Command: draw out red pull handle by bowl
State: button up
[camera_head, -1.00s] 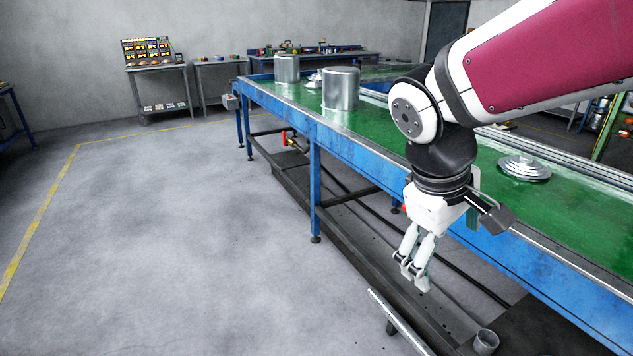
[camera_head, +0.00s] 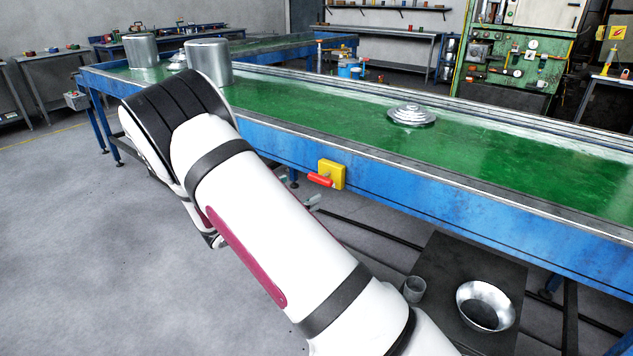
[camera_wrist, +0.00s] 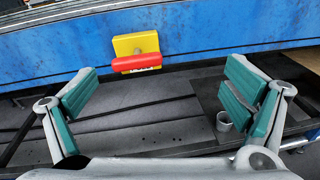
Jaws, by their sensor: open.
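The red pull handle (camera_head: 320,180) sticks out from a yellow block (camera_head: 338,172) on the blue side of the conveyor table. In the wrist view the red handle (camera_wrist: 137,63) is a horizontal bar in front of the yellow block (camera_wrist: 130,43). My gripper (camera_wrist: 160,86) is open and empty, with its green-padded fingers wide apart. The handle lies ahead, between the fingers in the picture and apart from both. In the head view my arm hides most of the gripper. The metal bowl (camera_head: 487,306) sits on a dark low platform, below and right of the handle.
A small grey cup (camera_head: 414,290) stands beside the bowl; it also shows in the wrist view (camera_wrist: 224,121). A metal lid (camera_head: 411,115) and pots (camera_head: 208,64) stand on the green belt (camera_head: 480,140). Open floor (camera_head: 60,240) lies at the left.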

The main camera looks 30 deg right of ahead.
aim_at(318, 178)
notch_tip(318, 178, down, 3)
jog(key=w+a+n+t, duration=0.1)
jog(key=w+n+t, duration=0.1)
jog(key=w+n, duration=0.1)
jog(key=shift+h, duration=0.3)
jog(key=x, duration=0.4)
jog(key=b+x, duration=0.1)
jog(key=x, duration=0.8)
jog(key=shift+d+f, duration=0.3)
